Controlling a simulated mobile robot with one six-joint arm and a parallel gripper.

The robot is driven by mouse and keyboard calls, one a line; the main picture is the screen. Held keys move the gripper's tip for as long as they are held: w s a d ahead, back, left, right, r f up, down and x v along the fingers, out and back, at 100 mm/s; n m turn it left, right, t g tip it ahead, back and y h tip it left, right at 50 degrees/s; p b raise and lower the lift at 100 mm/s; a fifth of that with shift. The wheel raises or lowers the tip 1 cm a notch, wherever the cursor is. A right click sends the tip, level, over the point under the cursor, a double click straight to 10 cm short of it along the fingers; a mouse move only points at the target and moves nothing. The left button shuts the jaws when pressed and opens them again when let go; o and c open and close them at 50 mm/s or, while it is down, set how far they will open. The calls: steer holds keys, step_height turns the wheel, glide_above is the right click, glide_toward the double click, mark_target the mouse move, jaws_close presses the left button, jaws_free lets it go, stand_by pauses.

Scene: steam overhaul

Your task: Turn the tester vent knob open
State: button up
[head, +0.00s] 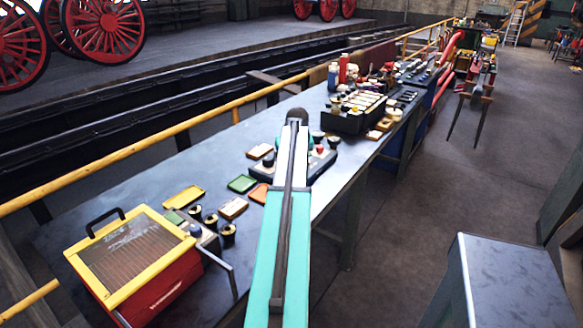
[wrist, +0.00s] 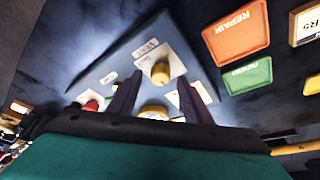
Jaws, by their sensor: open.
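The tester (wrist: 100,68) is a blue-grey panel on the bench; in the head view the tester (head: 320,163) is partly hidden behind my arm. The vent knob (wrist: 160,72) is a small yellowish knob on a pale plate beside the "VENT" label (wrist: 146,47). My gripper (wrist: 158,86) is open over the panel, with one dark finger on each side of the knob in the picture. I cannot tell whether the fingers touch it or how far above it they are. In the head view my gripper's fingers are hidden.
A red button (wrist: 91,105) and a round yellow-rimmed part (wrist: 154,110) are also on the panel. An orange "REPAIR" tray (wrist: 237,33) and a green tray (wrist: 247,76) lie beside it. A red box with yellow lid frame (head: 135,262) stands at the bench's near end.

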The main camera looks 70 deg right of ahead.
steer(key=b+v, duration=0.1)
steer(key=v, duration=1.1)
steer(key=shift+b, duration=0.4)
steer(key=shift+s, duration=0.15)
